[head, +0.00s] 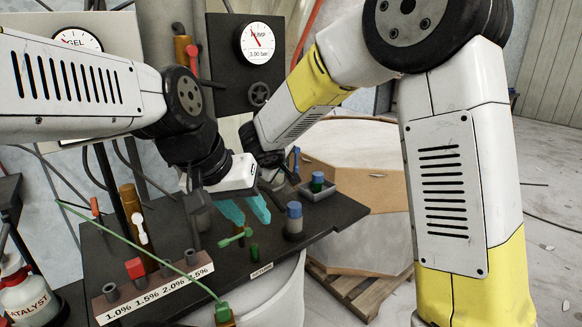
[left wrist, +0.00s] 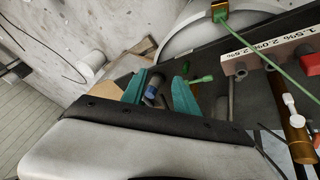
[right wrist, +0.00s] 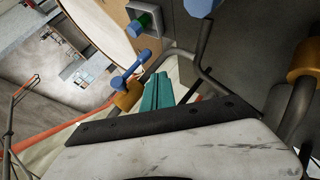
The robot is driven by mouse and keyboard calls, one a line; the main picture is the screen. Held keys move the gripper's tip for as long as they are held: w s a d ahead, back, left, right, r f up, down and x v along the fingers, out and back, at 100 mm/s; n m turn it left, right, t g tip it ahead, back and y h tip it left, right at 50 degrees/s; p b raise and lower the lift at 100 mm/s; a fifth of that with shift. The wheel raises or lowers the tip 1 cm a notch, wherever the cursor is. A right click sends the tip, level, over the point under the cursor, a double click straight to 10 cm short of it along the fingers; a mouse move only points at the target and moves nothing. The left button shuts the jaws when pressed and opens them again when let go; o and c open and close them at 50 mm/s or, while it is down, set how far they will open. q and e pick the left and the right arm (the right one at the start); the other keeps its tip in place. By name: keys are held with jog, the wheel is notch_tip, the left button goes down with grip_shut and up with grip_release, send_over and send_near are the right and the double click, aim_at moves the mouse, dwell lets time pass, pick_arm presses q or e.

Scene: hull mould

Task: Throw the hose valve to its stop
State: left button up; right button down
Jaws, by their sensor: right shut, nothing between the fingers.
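No part is labelled as the hose valve. In the right wrist view a brass valve body (right wrist: 127,98) with a blue lever (right wrist: 131,75) sits just left of my right gripper (right wrist: 157,92). Its teal fingers are together and empty, apart from the lever. In the head view that gripper is mostly hidden behind my left one; a small blue part (head: 296,158) shows beside it. My left gripper (head: 244,212) is open above the dark bench, and a blue-capped cylinder (left wrist: 152,90) shows between its fingers in the left wrist view, apparently beyond them.
A white-handled brass valve (head: 141,230), a labelled rack (head: 160,286) and a green line (head: 140,238) occupy the bench's left. A tray (head: 330,189) sits at its right edge. The pump gauge panel (head: 225,75) stands behind. A bent grey pipe (right wrist: 195,65) runs near my right fingers.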

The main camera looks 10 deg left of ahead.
pick_arm(q)
jog(key=shift+a+r+t, duration=0.6)
jog(key=shift+a+r, duration=0.05)
pick_arm(e)
jog(key=shift+f, duration=0.15)
pick_arm(q)
jog(key=shift+a+r+y, duration=0.1)
jog(key=shift+y, duration=0.2)
pick_arm(e)
jog(key=shift+d, duration=0.1)
jog(key=shift+w+d+f+n+t+h, duration=0.1)
jog(key=shift+w+f+n+t+h, duration=0.1)
jog(key=shift+f+n+t+h, duration=0.3)
pick_arm(q)
jog(key=shift+w, duration=0.1)
pick_arm(e)
jog(key=shift+w+d+f+n+t+h, duration=0.2)
jog(key=shift+w+d+f+t, duration=0.15)
jog(key=shift+t, duration=0.2)
jog(key=shift+w+d+f+n+t+h, duration=0.2)
jog(key=shift+f+t, duration=0.2)
jog(key=shift+t, duration=0.15)
jog(key=shift+f, duration=0.1)
